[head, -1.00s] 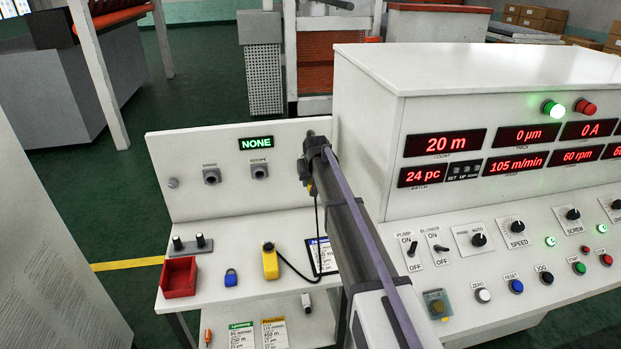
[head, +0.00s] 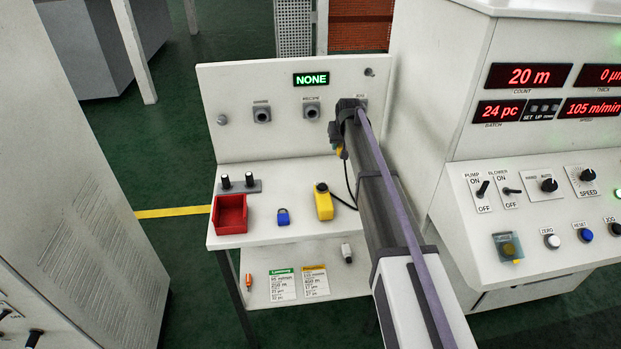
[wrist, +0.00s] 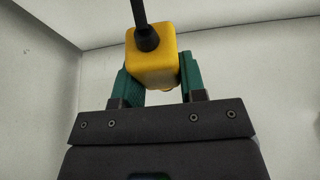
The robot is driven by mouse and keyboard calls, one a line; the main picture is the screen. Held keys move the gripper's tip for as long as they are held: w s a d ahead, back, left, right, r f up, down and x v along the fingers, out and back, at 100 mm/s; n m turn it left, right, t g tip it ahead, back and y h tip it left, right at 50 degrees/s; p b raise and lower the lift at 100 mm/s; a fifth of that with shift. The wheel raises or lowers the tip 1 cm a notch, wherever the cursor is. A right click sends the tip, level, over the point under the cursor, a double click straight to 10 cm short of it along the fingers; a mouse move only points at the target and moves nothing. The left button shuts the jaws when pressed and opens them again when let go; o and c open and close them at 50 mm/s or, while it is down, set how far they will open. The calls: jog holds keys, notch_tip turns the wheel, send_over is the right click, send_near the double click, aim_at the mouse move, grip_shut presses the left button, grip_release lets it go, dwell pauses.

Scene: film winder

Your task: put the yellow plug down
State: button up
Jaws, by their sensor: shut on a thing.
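The yellow plug (wrist: 152,65) is between the two green fingers of my gripper (wrist: 157,82) in the wrist view. A black cord leaves the end of the plug towards the top of the picture. In the head view the plug (head: 341,152) shows as a small yellow patch below my gripper (head: 338,138), which is in front of the right part of the white back panel, above the bench. The black cord (head: 350,186) hangs down from it. Much of the gripper and plug is hidden by my arm.
Two grey sockets (head: 311,110) are on the back panel under a NONE display (head: 311,79). The control console (head: 455,120) stands at right.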

aim_at(338, 170)
notch_tip(338, 170, down, 10)
jog(key=b, duration=0.8)
jog(key=shift+a+r, duration=0.1)
jog(key=shift+r, duration=0.35)
grip_shut()
jog(key=shift+f, duration=0.25)
jog(key=o, duration=1)
grip_release()
jog(key=p+v, duration=1.2)
jog(key=v, duration=0.1)
jog(key=s+f+g, duration=0.1)
jog(key=s+g, duration=0.3)
jog(key=s, duration=3.5)
jog(key=shift+f+m+g, duration=0.3)
jog(key=shift+f+m, duration=0.05)
jog(key=shift+m, duration=0.05)
jog(key=shift+a, duration=0.1)
